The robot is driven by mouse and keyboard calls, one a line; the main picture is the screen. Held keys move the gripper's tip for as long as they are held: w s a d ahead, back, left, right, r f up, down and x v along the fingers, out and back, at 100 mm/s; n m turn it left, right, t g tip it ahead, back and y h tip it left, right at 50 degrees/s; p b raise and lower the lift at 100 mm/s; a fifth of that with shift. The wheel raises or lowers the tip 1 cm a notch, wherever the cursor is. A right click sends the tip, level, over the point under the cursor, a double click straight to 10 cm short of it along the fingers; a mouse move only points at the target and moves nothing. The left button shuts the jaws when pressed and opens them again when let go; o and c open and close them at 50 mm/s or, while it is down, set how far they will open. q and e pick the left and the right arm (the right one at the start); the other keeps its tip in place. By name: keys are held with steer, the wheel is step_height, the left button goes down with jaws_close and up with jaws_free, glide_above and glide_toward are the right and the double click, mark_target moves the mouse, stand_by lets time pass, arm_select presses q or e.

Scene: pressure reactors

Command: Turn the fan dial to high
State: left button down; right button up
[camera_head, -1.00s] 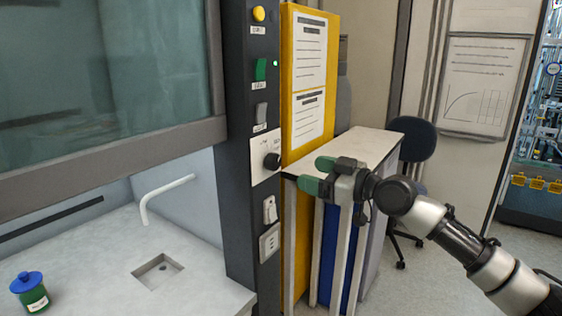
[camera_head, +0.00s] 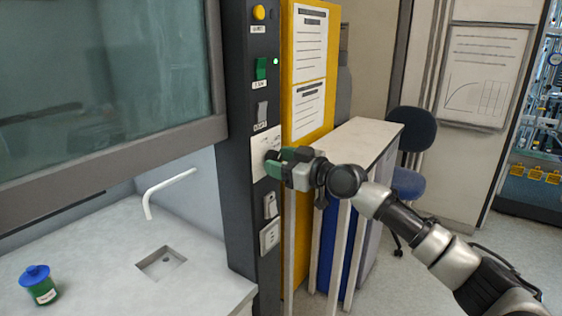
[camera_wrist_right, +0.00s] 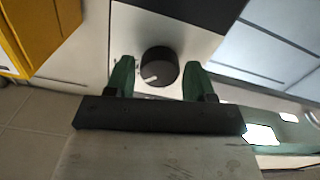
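The fan dial (camera_wrist_right: 159,67) is a round black knob with a white pointer mark, on a pale plate (camera_wrist_right: 197,30) on the dark fume hood post. In the right wrist view it sits between the two green fingers of my right gripper (camera_wrist_right: 157,78), with a gap on each side. In the head view my right gripper (camera_head: 276,164) is at the plate, and its fingers largely cover the dial. The dial's setting labels are not readable. My left gripper is not in view.
Above the plate on the post are a grey switch (camera_head: 262,111), a green switch (camera_head: 261,68) and a yellow button (camera_head: 258,12). Sockets (camera_head: 270,237) sit below. A yellow cabinet (camera_head: 300,130) stands close on the right. A blue-lidded jar (camera_head: 38,285) stands on the hood worktop.

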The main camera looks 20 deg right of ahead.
steer(key=c, duration=0.6)
steer(key=shift+m, duration=0.4)
steer(key=m, duration=0.2)
steer(key=shift+m+p, duration=0.4)
steer(key=m+p, duration=0.2)
steer(key=m, duration=0.3)
steer(key=shift+m, duration=0.3)
steer(key=o, duration=0.9)
steer(key=shift+o, duration=0.2)
steer(key=shift+s, duration=0.1)
